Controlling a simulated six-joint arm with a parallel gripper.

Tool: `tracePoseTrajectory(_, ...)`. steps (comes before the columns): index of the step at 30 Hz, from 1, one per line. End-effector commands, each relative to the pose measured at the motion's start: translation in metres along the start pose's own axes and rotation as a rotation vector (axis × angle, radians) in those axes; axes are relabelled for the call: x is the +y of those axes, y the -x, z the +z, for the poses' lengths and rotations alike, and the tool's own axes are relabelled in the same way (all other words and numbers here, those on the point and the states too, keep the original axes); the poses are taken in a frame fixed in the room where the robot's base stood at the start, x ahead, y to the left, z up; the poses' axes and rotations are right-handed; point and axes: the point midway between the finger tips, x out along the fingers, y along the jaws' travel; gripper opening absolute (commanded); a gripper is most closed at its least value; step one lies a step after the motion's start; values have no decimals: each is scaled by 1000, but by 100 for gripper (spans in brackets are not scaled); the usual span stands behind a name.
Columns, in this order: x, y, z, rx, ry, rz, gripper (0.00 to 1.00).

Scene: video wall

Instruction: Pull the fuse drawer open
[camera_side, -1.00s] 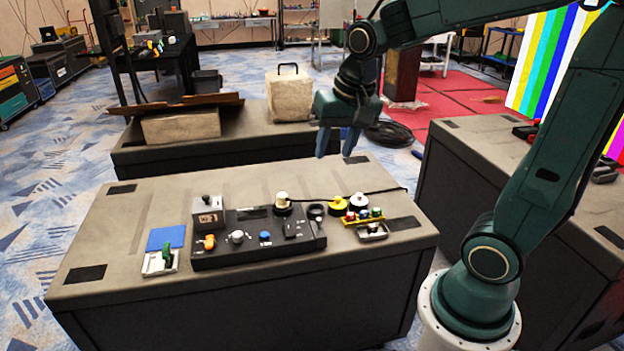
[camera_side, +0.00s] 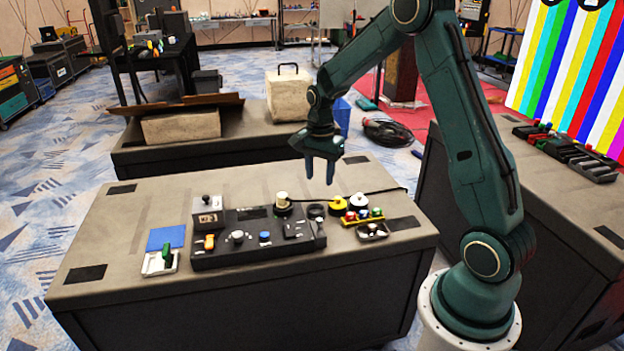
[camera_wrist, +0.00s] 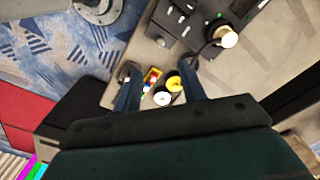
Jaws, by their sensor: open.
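A black control panel (camera_side: 258,258) lies on the grey bench, with an orange knob, a grey knob, a blue button and a dark raised block (camera_side: 297,229) on its face. I cannot tell which part is the fuse drawer. The panel's edge shows at the top of the wrist view (camera_wrist: 190,22). My gripper (camera_side: 320,180) points down, open and empty, above the back right of the panel and apart from everything. In the wrist view its two fingers (camera_wrist: 160,72) stand apart, with small parts on the bench visible between them.
A cream plug (camera_side: 282,200) with a black cable stands at the panel's back right. Right of it are a yellow spool (camera_side: 339,205), a white spool (camera_side: 358,201), a yellow rack (camera_side: 362,216) and a metal tray (camera_side: 372,232). A grey box (camera_side: 208,217) stands left.

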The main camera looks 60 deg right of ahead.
Motion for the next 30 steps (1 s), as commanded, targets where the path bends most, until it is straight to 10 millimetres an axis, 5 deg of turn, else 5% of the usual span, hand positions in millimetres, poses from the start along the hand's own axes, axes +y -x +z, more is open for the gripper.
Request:
tracePoseTrajectory(17,-1,-20,-5,-5,-31,10,41)
tracePoseTrajectory(30,0,-78,-4,-6,-30,12,41)
